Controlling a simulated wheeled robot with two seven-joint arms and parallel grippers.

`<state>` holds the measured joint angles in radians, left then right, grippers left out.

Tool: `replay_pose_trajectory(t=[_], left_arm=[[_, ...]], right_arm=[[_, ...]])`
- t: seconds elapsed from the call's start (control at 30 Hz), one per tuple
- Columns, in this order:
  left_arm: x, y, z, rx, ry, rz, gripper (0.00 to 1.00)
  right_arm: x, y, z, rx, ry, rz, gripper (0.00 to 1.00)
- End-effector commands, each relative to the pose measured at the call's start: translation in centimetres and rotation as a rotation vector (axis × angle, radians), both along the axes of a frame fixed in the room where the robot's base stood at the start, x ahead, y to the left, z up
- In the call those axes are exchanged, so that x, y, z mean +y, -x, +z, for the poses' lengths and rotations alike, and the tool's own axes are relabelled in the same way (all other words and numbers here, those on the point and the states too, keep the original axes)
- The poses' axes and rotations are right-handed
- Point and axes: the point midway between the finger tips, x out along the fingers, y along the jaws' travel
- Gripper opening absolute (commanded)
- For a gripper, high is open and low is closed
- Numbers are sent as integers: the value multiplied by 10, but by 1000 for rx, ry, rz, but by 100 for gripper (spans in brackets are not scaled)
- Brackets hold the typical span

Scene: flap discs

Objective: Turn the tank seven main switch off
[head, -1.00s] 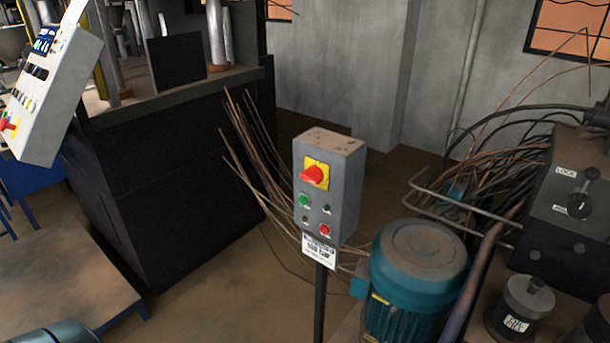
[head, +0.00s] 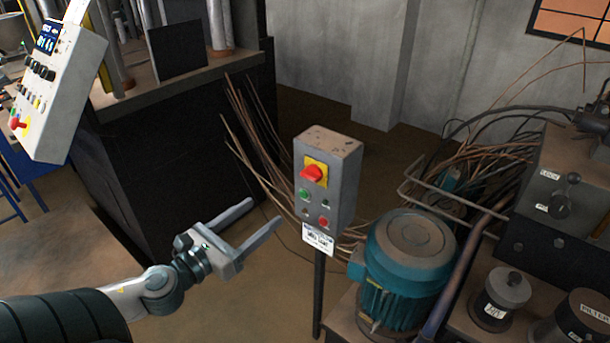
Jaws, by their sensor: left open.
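A grey control box (head: 328,185) stands on a dark post in the middle of the head view. Its red rotary switch (head: 312,173) sits on a yellow plate near the top of the front face. Below it are a green button (head: 304,194), a red button (head: 323,222) and small dark ones. A white label (head: 318,239) hangs under the box; its text is too small to read. My left gripper (head: 267,216) is open and empty, left of and below the switch, its fingers pointing toward the box without visible contact. My right gripper is not in view.
A teal motor (head: 403,262) stands close right of the post. Bent pipes, loose wires (head: 490,165) and a dark unit with a lever (head: 565,190) lie further right. A large black machine base (head: 180,165) is behind left. A tilted control panel (head: 50,90) hangs at upper left.

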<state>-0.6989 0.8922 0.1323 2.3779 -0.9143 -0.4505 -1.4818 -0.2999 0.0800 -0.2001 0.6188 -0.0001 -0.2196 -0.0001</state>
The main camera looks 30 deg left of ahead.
Motion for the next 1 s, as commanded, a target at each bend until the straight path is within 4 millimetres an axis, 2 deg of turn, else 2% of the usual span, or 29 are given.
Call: replay_pose_trajectory(t=[0.57,1.0], left_arm=[[0,-8,-1,1,5,2,61],[-2,-46,1,-1,6,4,61]], right_arm=[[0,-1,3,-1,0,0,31],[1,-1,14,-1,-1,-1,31]])
